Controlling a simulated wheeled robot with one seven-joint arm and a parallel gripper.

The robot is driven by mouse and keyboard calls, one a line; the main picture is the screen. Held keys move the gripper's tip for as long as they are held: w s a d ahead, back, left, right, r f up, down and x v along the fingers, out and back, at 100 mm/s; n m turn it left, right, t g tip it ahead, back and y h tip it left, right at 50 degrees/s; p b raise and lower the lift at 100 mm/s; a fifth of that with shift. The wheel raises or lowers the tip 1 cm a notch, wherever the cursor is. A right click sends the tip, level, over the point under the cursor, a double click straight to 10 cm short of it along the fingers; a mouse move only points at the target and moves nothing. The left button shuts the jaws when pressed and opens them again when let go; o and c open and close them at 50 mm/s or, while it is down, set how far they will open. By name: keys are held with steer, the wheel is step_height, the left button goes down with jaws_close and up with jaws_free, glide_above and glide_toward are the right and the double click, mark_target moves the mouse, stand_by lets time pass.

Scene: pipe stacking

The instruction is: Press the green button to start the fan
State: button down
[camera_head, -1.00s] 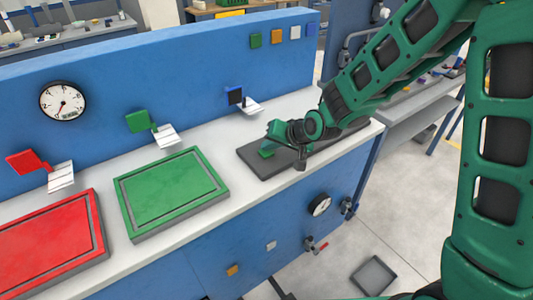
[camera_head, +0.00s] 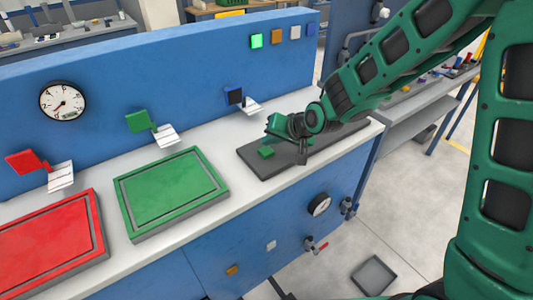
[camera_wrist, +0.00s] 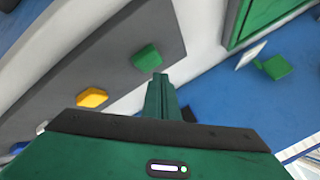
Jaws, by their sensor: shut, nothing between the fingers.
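The green button (camera_head: 266,152) sits on a dark grey panel (camera_head: 252,165) on the white worktop. My gripper (camera_head: 271,139) is shut and empty, close above the button in the head view. In the wrist view the closed fingertips (camera_wrist: 159,76) point at the green button (camera_wrist: 147,57), with the tip just short of it in the picture. I cannot tell whether they touch. A yellow button (camera_wrist: 92,97) lies beside it on the same panel. On the blue back wall a green square (camera_head: 256,41) glows bright. No fan is clearly seen.
A green tray (camera_head: 122,190) and a red tray (camera_head: 98,222) lie left on the worktop. The worktop between green tray and panel is clear.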

mark_target(269, 152)
step_height(269, 152, up, 5)
steer(key=shift+r, duration=0.2)
stand_by(0.4)
steer(key=shift+d, duration=0.1)
steer(key=s+d+r+m+g+h, duration=0.1)
steer(key=s+d+h, duration=0.3)
steer(key=d, duration=0.9)
steer(key=s+d+r+m+g+h, duration=0.15)
steer(key=s+d, duration=0.45)
steer(key=d, duration=0.8)
steer(key=s+d+m+g, duration=0.1)
steer(key=s+d, duration=0.5)
steer(key=s, duration=0.6)
steer(key=s+d+m+g, duration=0.2)
steer(key=s+d, duration=0.3)
steer(key=s, duration=0.8)
steer(key=shift+d+r+g, duration=0.4)
steer(key=shift+r+g, duration=0.05)
steer(key=shift+g, duration=0.4)
